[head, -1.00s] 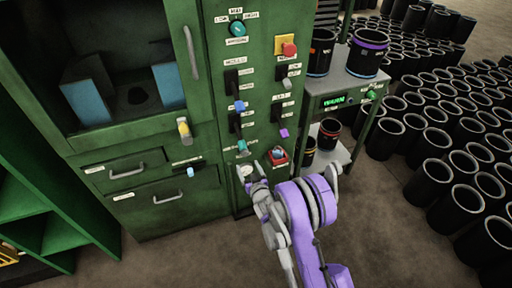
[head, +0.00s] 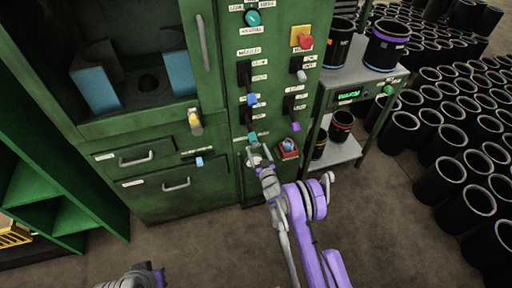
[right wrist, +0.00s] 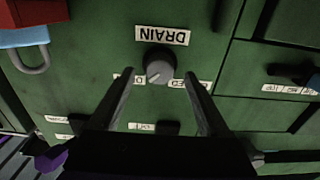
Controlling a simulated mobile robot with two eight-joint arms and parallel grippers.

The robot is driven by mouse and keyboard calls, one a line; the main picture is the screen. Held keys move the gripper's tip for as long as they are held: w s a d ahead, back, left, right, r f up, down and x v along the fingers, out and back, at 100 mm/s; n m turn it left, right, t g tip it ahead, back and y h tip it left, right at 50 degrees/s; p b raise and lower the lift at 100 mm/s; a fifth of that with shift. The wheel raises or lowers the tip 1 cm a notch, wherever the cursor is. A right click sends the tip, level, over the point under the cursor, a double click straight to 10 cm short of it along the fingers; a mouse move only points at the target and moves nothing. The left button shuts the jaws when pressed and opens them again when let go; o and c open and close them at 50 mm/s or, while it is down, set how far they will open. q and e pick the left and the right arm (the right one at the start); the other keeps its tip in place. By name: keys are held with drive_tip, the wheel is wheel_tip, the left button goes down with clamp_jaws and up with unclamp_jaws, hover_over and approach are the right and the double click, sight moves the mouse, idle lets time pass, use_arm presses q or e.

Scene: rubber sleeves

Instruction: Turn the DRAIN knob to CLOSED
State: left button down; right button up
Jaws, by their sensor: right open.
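The DRAIN knob (right wrist: 159,67) is a small round grey knob on the green panel in the right wrist view. The DRAIN label (right wrist: 162,36) appears upside down above it. Small labels flank the knob, partly covered by my fingers, so I cannot read them fully or tell the knob's setting. My right gripper (right wrist: 162,84) is open, its two fingers on either side of the knob; I cannot tell whether they touch it. In the head view the right gripper (head: 254,160) is at the panel's lower part. Part of my left arm's end shows at the bottom; its fingers are unclear.
Levers, including a blue-tipped one (head: 252,99), are on the panel above. A grey shelf cart (head: 345,75) with black sleeves stands to the right. Many sleeves stand on the floor beyond.

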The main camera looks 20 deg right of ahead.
drive_tip(key=shift+w, duration=1.15)
clamp_jaws()
